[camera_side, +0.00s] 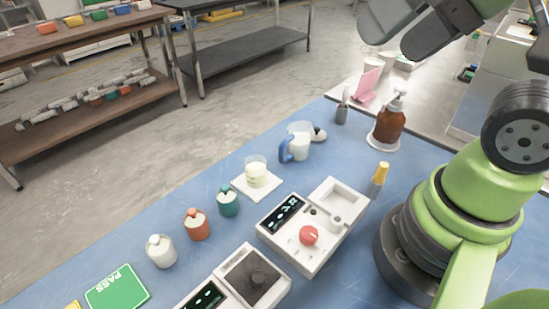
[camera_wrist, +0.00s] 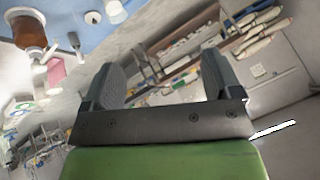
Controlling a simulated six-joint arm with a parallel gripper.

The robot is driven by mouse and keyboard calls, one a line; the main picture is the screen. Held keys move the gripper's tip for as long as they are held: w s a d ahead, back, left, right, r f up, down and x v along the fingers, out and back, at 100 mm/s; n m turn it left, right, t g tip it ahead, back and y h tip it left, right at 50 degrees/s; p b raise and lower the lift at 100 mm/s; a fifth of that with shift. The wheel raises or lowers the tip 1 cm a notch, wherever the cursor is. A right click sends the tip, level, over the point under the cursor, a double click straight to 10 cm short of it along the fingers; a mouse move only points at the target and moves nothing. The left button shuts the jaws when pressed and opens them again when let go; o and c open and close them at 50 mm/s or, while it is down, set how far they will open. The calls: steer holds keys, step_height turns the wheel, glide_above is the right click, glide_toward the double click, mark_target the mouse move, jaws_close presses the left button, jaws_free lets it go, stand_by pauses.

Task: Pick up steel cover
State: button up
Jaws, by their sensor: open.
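I cannot make out a steel cover for certain. A small pale round piece with a dark spot (camera_side: 319,134) sits on the blue table behind the mug, and it may be metal. A white machine (camera_side: 290,247) with a display, a red knob (camera_side: 309,235) and a square tray top stands mid-table. A second white machine (camera_side: 222,292) with a dark top panel is cut off at the bottom edge. My gripper (camera_side: 396,42) is open and empty, high above the table at the upper right. Its two fingers are spread apart in the wrist view (camera_wrist: 160,68).
A blue-handled mug (camera_side: 297,142), a glass on a white coaster (camera_side: 256,173), a brown pump bottle (camera_side: 388,122) and a yellow-topped bottle (camera_side: 378,178) stand around the machine. White, orange and green canisters (camera_side: 197,224) line the left side. A green PASS card (camera_side: 117,288) lies front left.

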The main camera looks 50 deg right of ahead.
steer(key=n+g+h, duration=0.2)
steer(key=n+g, duration=0.5)
glide_above(318, 128)
step_height(318, 128, down, 25)
step_height(318, 128, down, 6)
steer(key=shift+a+r, duration=0.1)
steer(key=c, duration=1)
